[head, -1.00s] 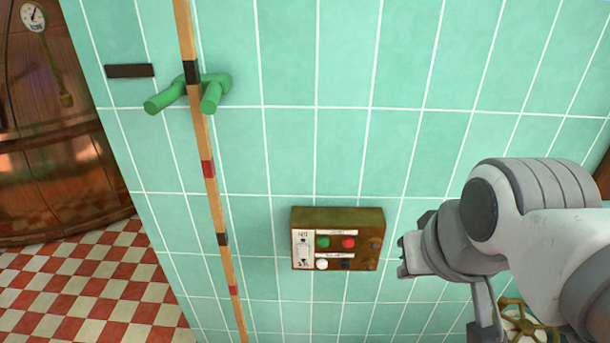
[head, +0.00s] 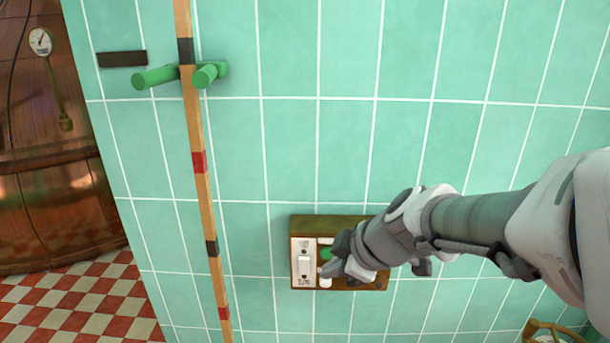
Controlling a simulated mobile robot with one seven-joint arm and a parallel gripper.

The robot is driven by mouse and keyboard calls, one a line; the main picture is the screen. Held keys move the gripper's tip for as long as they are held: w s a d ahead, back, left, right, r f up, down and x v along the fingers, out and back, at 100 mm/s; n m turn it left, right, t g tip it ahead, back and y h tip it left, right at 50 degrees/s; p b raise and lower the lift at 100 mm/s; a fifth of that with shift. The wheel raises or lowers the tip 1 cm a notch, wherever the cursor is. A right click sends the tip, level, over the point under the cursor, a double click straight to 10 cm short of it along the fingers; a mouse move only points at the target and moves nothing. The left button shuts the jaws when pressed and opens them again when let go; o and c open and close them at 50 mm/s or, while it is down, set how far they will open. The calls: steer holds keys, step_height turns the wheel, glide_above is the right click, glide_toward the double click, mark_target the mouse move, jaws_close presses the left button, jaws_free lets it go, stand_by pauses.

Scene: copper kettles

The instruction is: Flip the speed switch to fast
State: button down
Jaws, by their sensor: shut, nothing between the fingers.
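The speed switch (head: 304,265) is a white rocker on a pale labelled plate at the left end of a brown control box (head: 341,221) on the tiled wall. The small lettering above and below it is too blurred to read surely. My gripper (head: 326,270) is shut and empty, in front of the box just right of the switch. I cannot tell whether its tip touches the box. A green button (head: 325,253) and a white button (head: 325,282) show partly beside the fingers.
A striped wooden pole (head: 205,200) rests on green pegs (head: 208,75) left of the box. A copper kettle (head: 45,180) with a gauge (head: 40,41) stands at far left. A brass handwheel (head: 555,334) shows at lower right. The wall above the box is clear.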

steer(key=shift+w+a+f+n+b, duration=0.15)
steer(key=shift+w+f+n+b, duration=0.15)
steer(key=shift+w+f+n, duration=0.55)
steer(key=shift+s+f, duration=0.1)
steer(key=shift+f, duration=0.05)
glide_toward(308, 265)
steer(key=shift+w+a+f, duration=0.35)
steer(key=shift+a+f, duration=0.3)
steer(key=shift+f, duration=0.25)
steer(key=shift+w+a+f, duration=0.35)
steer(key=shift+a+f, duration=0.3)
steer(key=shift+f, duration=0.25)
steer(key=shift+w+a+f, duration=0.4)
steer(key=shift+a+f, duration=0.2)
steer(key=shift+f, duration=0.3)
